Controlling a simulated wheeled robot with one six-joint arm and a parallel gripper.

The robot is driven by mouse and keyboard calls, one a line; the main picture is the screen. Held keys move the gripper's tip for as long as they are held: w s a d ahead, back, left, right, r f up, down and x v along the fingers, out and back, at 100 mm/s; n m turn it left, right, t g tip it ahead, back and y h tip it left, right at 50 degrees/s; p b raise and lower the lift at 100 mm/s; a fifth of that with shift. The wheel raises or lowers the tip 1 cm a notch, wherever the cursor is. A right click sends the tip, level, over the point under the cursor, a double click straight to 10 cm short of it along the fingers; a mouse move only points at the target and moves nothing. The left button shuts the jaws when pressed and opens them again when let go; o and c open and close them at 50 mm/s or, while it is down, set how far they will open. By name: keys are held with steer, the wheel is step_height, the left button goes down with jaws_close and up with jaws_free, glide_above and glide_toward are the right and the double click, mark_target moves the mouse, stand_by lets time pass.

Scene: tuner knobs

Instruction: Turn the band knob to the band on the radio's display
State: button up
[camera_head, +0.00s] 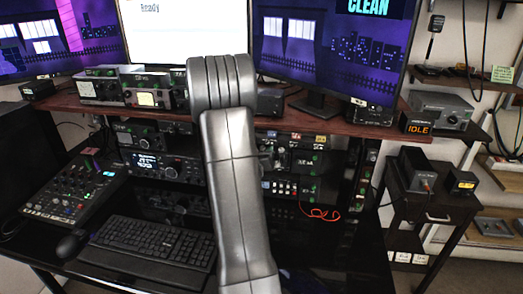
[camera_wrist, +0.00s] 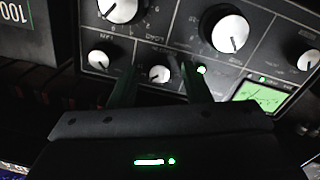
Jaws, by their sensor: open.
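In the wrist view a dark tuner panel (camera_wrist: 185,45) fills the upper part, with its lettering upside down. It has two large white-capped knobs, one at the top left (camera_wrist: 118,9) and one right of centre (camera_wrist: 230,33), and several small ones. I cannot tell which is the band knob. My gripper (camera_wrist: 158,72) is open, with a small knob (camera_wrist: 159,75) showing between its fingers; contact is not clear. In the head view my arm hides the gripper. The radio (camera_head: 165,170) is left of my arm, its lit display (camera_head: 145,161) too small to read surely.
The tuner panel has a green lit meter (camera_wrist: 260,97). In the head view a reddish shelf (camera_head: 395,128) carries several devices and monitors. A keyboard (camera_head: 150,240) and a mixer (camera_head: 75,190) lie on the black desk.

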jaws_close()
steer(key=shift+f+m+b, duration=0.1)
steer(key=shift+m+b, duration=0.2)
steer(key=shift+b, duration=0.2)
steer(key=m+b, duration=0.1)
steer(key=b, duration=0.1)
steer(key=shift+m+b, duration=0.3)
steer(key=shift+b, duration=0.05)
steer(key=m+b, duration=0.3)
steer(key=b, duration=0.1)
steer(key=shift+m, duration=0.3)
steer(key=shift+r, duration=0.2)
